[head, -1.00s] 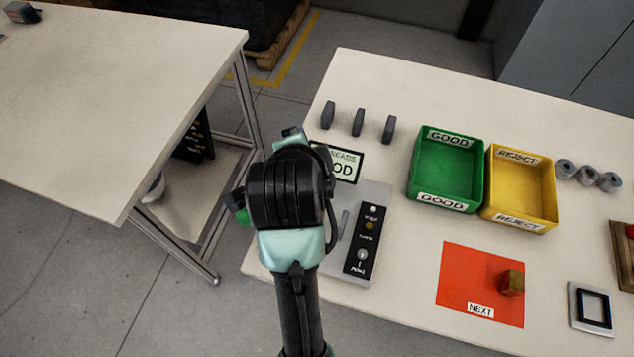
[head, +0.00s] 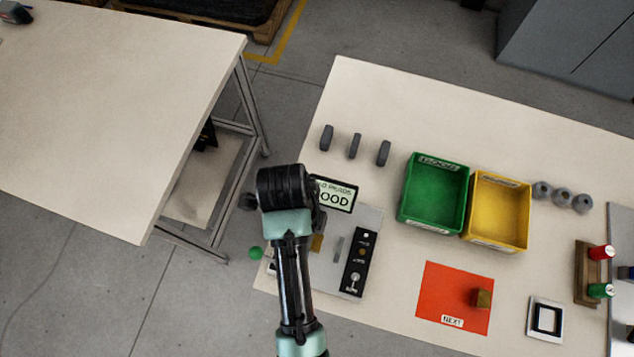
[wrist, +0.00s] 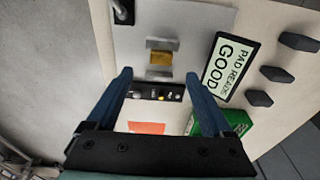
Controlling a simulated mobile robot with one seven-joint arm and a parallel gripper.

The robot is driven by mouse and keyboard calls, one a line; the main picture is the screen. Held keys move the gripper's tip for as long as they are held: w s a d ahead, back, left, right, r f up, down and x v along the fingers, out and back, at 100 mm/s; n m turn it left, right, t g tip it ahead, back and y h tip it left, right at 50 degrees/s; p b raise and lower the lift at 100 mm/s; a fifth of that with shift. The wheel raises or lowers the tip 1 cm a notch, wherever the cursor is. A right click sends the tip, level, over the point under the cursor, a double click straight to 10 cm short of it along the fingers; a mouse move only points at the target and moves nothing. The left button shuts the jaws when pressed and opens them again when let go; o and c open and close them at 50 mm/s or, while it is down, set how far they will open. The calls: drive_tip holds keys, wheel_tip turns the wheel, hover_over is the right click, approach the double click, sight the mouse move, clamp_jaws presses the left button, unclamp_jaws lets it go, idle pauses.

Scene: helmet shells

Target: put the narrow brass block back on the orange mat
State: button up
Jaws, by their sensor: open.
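A small brass block (wrist: 160,58) sits on the grey test plate between two grey upright pieces in the wrist view. In the head view a bit of it (head: 317,243) shows beside my arm. My gripper (wrist: 160,84) is open and empty, its two blue fingers spread below the block in the wrist view; I cannot tell its height above the plate. In the head view my arm hides it. The orange mat (head: 445,295), labelled NEXT, lies to the right, with another brass block (head: 482,298) on its right part. I cannot tell which block is narrower.
A display (head: 336,195) reading GOOD stands behind the plate. A black switch panel (head: 359,263) lies right of it. Green (head: 433,195) and yellow (head: 499,212) trays stand behind the mat. A black-and-white frame (head: 546,318) lies right of the mat. The mat's left part is clear.

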sight(317, 241)
drive_tip(key=f, duration=0.3)
drive_tip(key=shift+d+f, duration=0.25)
drive_tip(key=shift+s+d+f, duration=0.1)
drive_tip(key=shift+f, duration=0.4)
drive_tip(key=f, duration=0.3)
drive_tip(key=f+p, duration=0.1)
drive_tip(key=shift+d+f, duration=0.15)
drive_tip(key=shift+d, duration=0.2)
clamp_jaws()
